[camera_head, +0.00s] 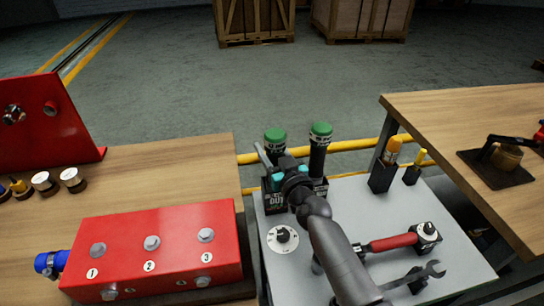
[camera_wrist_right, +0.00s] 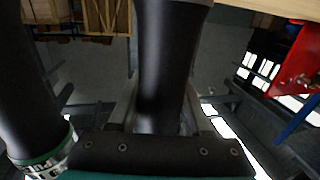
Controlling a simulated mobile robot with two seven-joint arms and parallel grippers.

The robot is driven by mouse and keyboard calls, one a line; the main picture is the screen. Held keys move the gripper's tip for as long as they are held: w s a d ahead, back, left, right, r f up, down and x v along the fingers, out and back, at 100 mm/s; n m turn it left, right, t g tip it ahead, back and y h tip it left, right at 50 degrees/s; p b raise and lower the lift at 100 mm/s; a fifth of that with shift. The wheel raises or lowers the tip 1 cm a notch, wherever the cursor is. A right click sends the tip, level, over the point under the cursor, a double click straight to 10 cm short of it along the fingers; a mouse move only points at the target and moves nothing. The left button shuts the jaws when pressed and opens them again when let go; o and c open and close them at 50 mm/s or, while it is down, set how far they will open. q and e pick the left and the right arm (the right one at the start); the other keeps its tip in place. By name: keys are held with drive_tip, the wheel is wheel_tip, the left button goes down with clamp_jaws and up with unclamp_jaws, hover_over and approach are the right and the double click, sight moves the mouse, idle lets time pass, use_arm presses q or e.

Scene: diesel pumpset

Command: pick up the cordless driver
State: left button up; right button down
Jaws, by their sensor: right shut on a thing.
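Two black upright tools with green ends stand side by side in the head view, the left cordless driver (camera_head: 275,136) and the right driver (camera_head: 320,135). My right gripper (camera_head: 274,167) is at the left driver and partly hides it. In the right wrist view the gripper is shut on that driver's smooth black handle (camera_wrist_right: 168,70). The other driver's black handle (camera_wrist_right: 22,90) shows at the left edge of the wrist view. The drivers' lower ends are mostly hidden by my arm, and I cannot tell whether the held one is lifted. My left gripper is not in view.
A grey work surface (camera_head: 395,215) holds a red-handled tool (camera_head: 390,243), a wrench (camera_head: 415,278), a dial (camera_head: 283,237) and a yellow-handled tool in a holder (camera_head: 382,177). A red box with numbered bolts (camera_head: 150,222) stands left. A wooden table (camera_head: 455,110) is right.

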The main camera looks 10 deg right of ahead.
wheel_tip(320, 180, up, 20)
drive_tip(key=p, duration=0.8)
drive_tip(key=shift+r, duration=0.15)
drive_tip(key=c, duration=1)
unclamp_jaws()
clamp_jaws()
